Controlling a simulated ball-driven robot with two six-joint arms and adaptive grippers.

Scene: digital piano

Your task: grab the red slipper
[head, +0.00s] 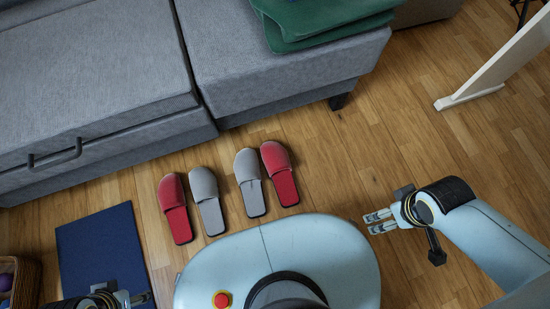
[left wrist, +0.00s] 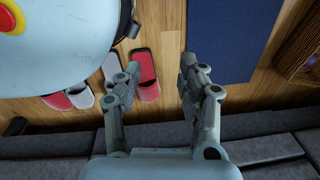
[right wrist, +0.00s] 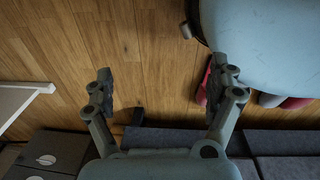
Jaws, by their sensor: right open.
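Two red slippers lie on the wood floor in front of the sofa. The left red slipper (head: 178,217) and the right red slipper (head: 284,182) flank two grey slippers (head: 207,200) (head: 249,182). My left gripper (head: 146,298) is at the bottom edge, below the left red slipper and apart from it. In the left wrist view its fingers (left wrist: 160,72) are open, with a red slipper (left wrist: 147,68) partly behind one finger. My right gripper (head: 376,222) is open and empty, right of the slippers. In the right wrist view its fingers (right wrist: 161,72) are spread, and a red slipper (right wrist: 203,88) is partly hidden.
A grey sofa (head: 90,55) with a green blanket (head: 320,22) stands behind the slippers. A blue mat (head: 100,250) lies left, beside a wicker basket (head: 22,285). A white panel (head: 500,60) stands at the upper right. The floor around my right gripper is clear.

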